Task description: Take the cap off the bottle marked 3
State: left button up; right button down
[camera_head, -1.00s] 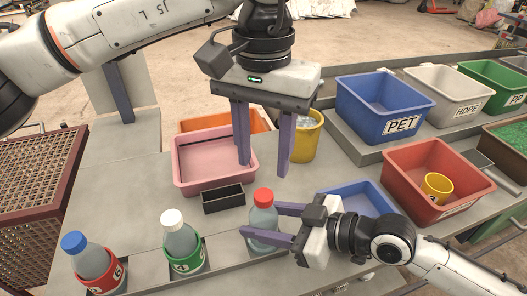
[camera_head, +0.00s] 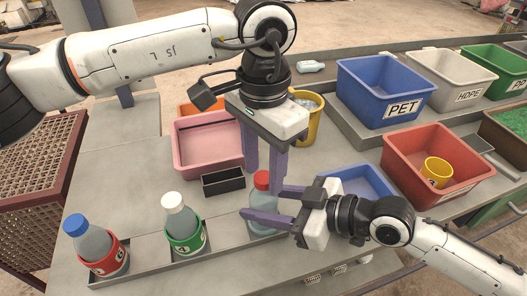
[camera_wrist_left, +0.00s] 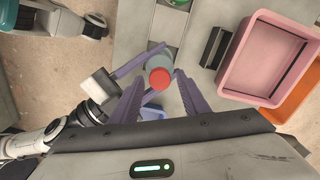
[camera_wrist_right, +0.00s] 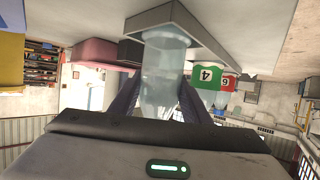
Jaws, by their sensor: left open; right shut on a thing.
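A clear bottle (camera_head: 264,218) with a red cap (camera_head: 262,181) stands upright at the right end of the row; no number shows on it. My right gripper (camera_head: 260,208) is shut around its body, also seen in the right wrist view (camera_wrist_right: 165,75). My left gripper (camera_head: 263,170) is open, pointing down just over the red cap. In the left wrist view the cap (camera_wrist_left: 160,78) lies between its two fingers, with gaps on both sides. A white-capped bottle (camera_head: 181,220) wears a green sleeve marked 4. A blue-capped bottle (camera_head: 92,241) wears a red sleeve that reads 6 in the right wrist view.
A small black tray (camera_head: 223,181) and a pink bin (camera_head: 190,155) stand behind the bottles. A yellow bucket (camera_head: 308,120) is behind my left gripper. A blue tray (camera_head: 355,180) and a red bin (camera_head: 400,160) are at right. The table at left is clear.

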pick_arm(q)
jog(key=shift+f, duration=0.25)
grip_shut()
